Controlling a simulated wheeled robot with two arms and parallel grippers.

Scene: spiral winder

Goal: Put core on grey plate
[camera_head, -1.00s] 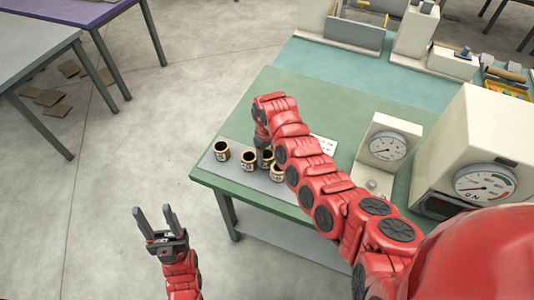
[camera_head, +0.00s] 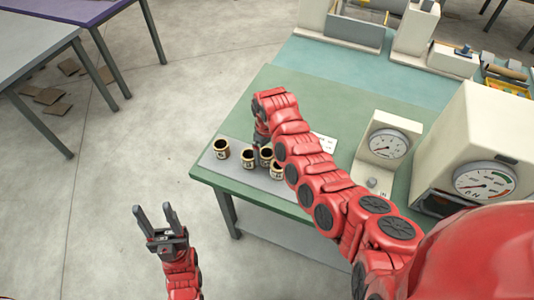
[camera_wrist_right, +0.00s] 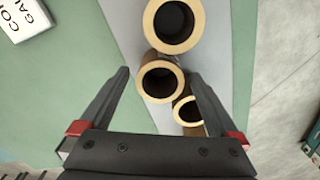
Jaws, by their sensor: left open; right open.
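Several short tan cores stand upright on the grey plate (camera_head: 232,170) at the front edge of the green table. One core (camera_head: 221,148) stands apart at the left; the others, such as the front right core (camera_head: 278,170), are grouped close together under my right gripper (camera_head: 261,143). In the right wrist view, my right gripper (camera_wrist_right: 160,76) is open, with one core (camera_wrist_right: 160,80) showing between its fingers. Another core (camera_wrist_right: 173,24) lies beyond it, and a third (camera_wrist_right: 187,110) is partly hidden. Contact cannot be told. My left gripper (camera_head: 154,211) is open and empty, off the table.
A cream dial gauge (camera_head: 385,145) and a larger dial machine (camera_head: 482,150) stand to the right on the green table (camera_head: 300,90). A white card (camera_head: 324,143) lies behind my right arm. The table's back left area is clear.

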